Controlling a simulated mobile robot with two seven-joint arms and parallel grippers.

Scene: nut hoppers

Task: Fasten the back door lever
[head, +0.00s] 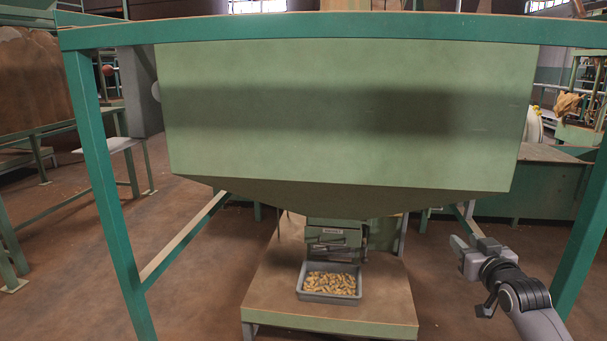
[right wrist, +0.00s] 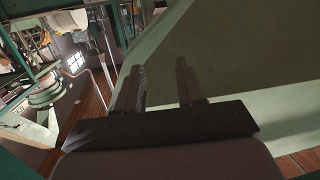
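The large pale green hopper (head: 345,115) hangs in a teal frame (head: 330,27) in front of me. Below it, a small green outlet box (head: 333,237) with a label and dark metal bars stands on a brown platform (head: 330,312). I cannot make out a back door lever; the box is too small to tell its parts apart. My right gripper (head: 467,243) is in front of the hopper's lower right, apart from it. In the right wrist view its two fingers (right wrist: 160,68) stand apart with nothing between them. My left gripper is not in view.
A grey tray of nuts (head: 331,298) sits on the platform under the outlet. Frame legs stand at left (head: 105,200) and right (head: 588,225), with a slanting brace (head: 185,240). The brown floor right of the platform is clear.

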